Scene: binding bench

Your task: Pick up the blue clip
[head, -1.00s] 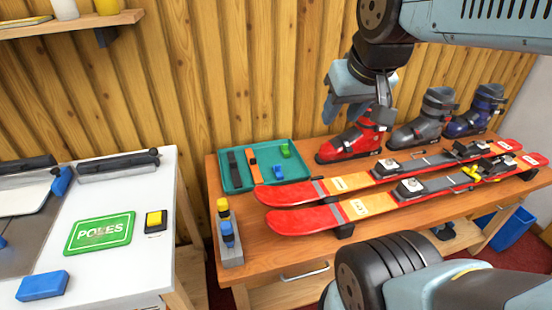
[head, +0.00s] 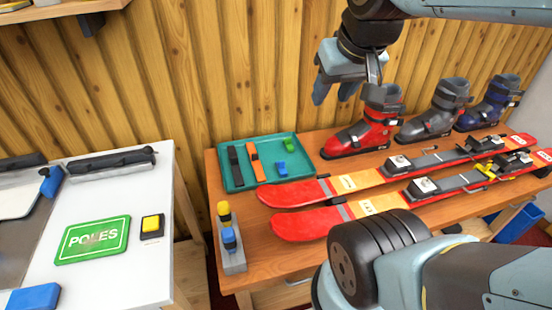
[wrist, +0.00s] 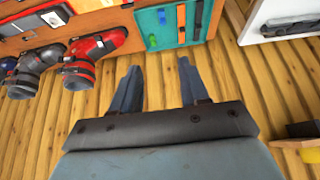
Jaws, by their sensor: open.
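The small blue clip (head: 282,169) lies in the right part of a teal tray (head: 232,185) on the wooden bench. It also shows in the wrist view (wrist: 162,17), near the top edge. A green clip (head: 290,159) lies behind it in the tray, with an orange strap (head: 256,162) and a black strap (head: 236,166) to its left. My gripper (head: 335,92) is open and empty, raised near the wall, above and to the right of the tray. In the wrist view its fingers (wrist: 158,67) are spread, with the tray beyond the tips.
Red skis (head: 305,222) lie right of the tray. A red boot (head: 362,135) and two other boots stand behind them. A grey holder (head: 233,262) with yellow-topped and blue-topped items stands in front of the tray. A white table (head: 110,280) is at left, across a gap.

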